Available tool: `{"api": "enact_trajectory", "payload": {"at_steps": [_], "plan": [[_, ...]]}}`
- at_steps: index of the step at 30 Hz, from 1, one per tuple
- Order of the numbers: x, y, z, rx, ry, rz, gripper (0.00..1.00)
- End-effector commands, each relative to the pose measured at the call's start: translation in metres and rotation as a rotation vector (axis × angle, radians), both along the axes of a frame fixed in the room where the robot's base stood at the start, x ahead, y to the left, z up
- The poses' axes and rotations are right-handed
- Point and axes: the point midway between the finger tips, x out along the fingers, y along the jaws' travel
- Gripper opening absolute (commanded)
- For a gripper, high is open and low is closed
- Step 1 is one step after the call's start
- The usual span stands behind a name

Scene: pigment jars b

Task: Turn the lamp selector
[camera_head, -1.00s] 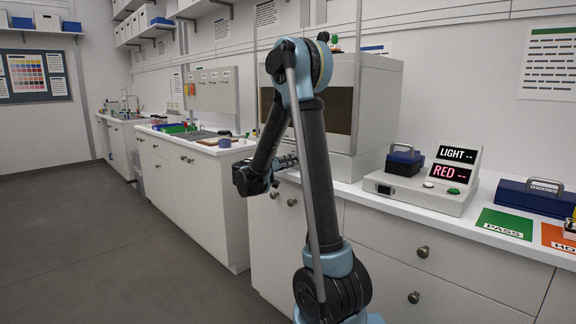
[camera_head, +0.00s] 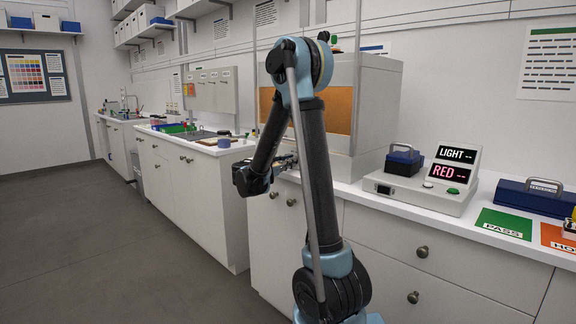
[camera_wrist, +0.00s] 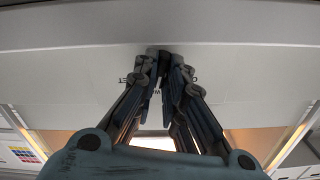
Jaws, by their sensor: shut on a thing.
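The light booth (camera_head: 375,110) stands on the counter behind my arm, and its window (camera_head: 338,108) glows orange. My gripper (camera_head: 286,162) is at the low front of the booth, partly hidden by my arm. In the wrist view my gripper (camera_wrist: 164,62) has its fingertips close together against the pale front panel (camera_wrist: 230,75). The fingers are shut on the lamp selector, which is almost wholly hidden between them. Small letters show on the panel around the fingertips, partly covered and upside down.
Farther right are a green PASS mat (camera_head: 500,222), an orange mat (camera_head: 558,238) and a blue case (camera_head: 530,195). The floor at left (camera_head: 120,230) is clear.

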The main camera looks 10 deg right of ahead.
Motion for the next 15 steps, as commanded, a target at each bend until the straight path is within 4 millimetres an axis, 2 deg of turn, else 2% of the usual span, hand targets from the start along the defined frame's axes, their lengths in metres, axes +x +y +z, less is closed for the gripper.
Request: {"api": "enact_trajectory", "payload": {"at_steps": [15], "plan": [[-0.0017,-0.0006,-0.0016,0.062,-0.08,-0.001,0.0]]}}
